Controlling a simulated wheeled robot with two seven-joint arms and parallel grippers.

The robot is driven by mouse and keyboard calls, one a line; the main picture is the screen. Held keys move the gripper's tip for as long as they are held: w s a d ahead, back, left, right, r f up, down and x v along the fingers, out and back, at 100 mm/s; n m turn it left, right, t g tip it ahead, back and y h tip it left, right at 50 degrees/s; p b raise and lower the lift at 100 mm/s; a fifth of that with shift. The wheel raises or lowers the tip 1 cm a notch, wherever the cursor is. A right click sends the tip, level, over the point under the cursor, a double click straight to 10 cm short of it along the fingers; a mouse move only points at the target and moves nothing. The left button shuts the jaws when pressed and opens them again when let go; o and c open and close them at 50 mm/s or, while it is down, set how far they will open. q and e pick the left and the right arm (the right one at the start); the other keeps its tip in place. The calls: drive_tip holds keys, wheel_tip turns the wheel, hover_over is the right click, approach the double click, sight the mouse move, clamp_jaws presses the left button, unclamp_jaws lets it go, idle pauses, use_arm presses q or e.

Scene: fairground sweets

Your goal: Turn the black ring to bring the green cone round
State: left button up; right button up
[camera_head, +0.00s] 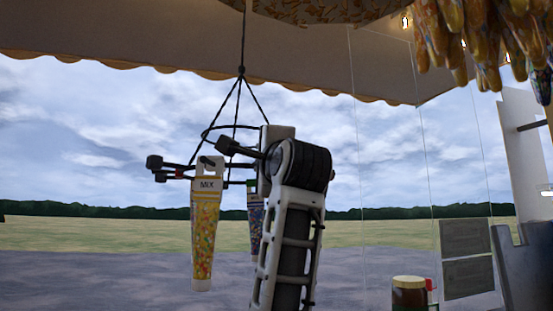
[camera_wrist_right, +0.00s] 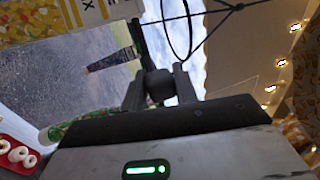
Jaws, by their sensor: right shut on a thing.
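The black ring (camera_head: 225,126) hangs on black cords from the canopy, with black knobs (camera_head: 154,162) sticking out. A yellow cone labelled MIX (camera_head: 204,235) hangs from its near side. A blue-purple cone (camera_head: 255,228) hangs behind, partly hidden by my right arm. My right gripper (camera_wrist_right: 160,80) is shut on a black knob (camera_wrist_right: 159,88) of the ring. In the wrist view, a green cone of coloured sweets (camera_wrist_right: 75,128) shows at the lower left, partly covered by the gripper body. I cannot make out the green cone in the head view. My left gripper is out of view.
A dark jar with a pale lid (camera_head: 409,292) stands at the lower right. Bags of sweets (camera_head: 480,40) hang at the upper right. A red tray with white rings (camera_wrist_right: 18,155) is at the wrist view's lower left. Open air surrounds the ring's left side.

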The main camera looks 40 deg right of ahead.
drive_tip(key=w+a, duration=0.6)
drive_tip(key=a, duration=0.4)
drive_tip(key=shift+w+a, duration=0.35)
drive_tip(key=shift+a, duration=0.05)
idle(0.4)
drive_tip(key=shift+f, duration=0.1)
drive_tip(key=o, duration=0.7)
drive_tip(key=shift+b+v, duration=3.05)
drive_tip(key=shift+v, duration=2)
drive_tip(key=shift+f, duration=0.1)
